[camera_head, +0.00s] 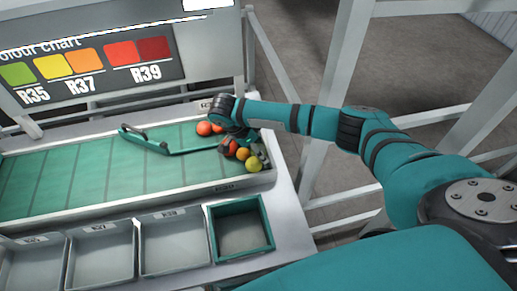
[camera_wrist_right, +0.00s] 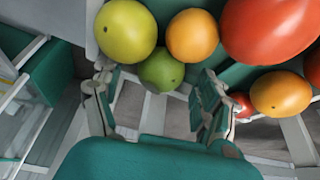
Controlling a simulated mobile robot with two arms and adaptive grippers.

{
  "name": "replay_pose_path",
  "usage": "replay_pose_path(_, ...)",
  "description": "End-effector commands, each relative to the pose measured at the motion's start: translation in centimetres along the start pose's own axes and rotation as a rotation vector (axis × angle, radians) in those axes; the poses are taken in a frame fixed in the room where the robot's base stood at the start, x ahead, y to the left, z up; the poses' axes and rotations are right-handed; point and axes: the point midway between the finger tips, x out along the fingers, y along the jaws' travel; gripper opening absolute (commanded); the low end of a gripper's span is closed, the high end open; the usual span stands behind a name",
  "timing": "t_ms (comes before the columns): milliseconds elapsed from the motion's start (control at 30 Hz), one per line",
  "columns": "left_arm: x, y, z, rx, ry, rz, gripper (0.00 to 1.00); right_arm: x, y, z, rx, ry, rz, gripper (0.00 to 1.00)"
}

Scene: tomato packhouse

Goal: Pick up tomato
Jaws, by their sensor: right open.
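Several tomatoes lie at the right end of the green sorting belt (camera_head: 100,175). In the head view a yellow tomato (camera_head: 253,164), an orange one (camera_head: 243,153) and red ones (camera_head: 204,128) show around my right gripper (camera_head: 256,148), which is partly hidden. In the wrist view my right gripper (camera_wrist_right: 155,88) is open, and a green tomato (camera_wrist_right: 161,72) sits between the fingertip ends. A yellow-green tomato (camera_wrist_right: 125,31), an orange one (camera_wrist_right: 192,36) and a large red one (camera_wrist_right: 268,28) are just past it. Contact with the fingers cannot be told. My left gripper is not in view.
A green-rimmed crate (camera_head: 266,222) stands in front of the belt's right end, beside grey bins (camera_head: 139,250). A green bar with a dark handle (camera_head: 150,142) lies across the belt. A colour chart board (camera_head: 60,95) stands behind. White metal posts (camera_head: 338,75) rise at right.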

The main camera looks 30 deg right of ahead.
Motion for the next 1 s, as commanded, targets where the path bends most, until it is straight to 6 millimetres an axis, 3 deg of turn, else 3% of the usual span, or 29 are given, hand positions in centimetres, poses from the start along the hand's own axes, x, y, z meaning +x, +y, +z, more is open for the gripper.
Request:
replay_pose_path(167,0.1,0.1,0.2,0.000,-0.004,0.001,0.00,0.0,0.0,0.0,0.000,0.000,0.000,0.74)
replay_pose_path(500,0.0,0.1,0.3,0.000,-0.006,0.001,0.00,0.0,0.0,0.0,0.000,0.000,-0.001,0.32)
replay_pose_path(800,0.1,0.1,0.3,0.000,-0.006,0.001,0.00,-0.3,-0.1,-0.1,0.001,-0.001,-0.002,0.32)
replay_pose_path(1000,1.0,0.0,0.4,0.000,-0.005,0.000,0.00,-3.1,-0.1,-1.3,0.001,-0.003,-0.004,0.32)
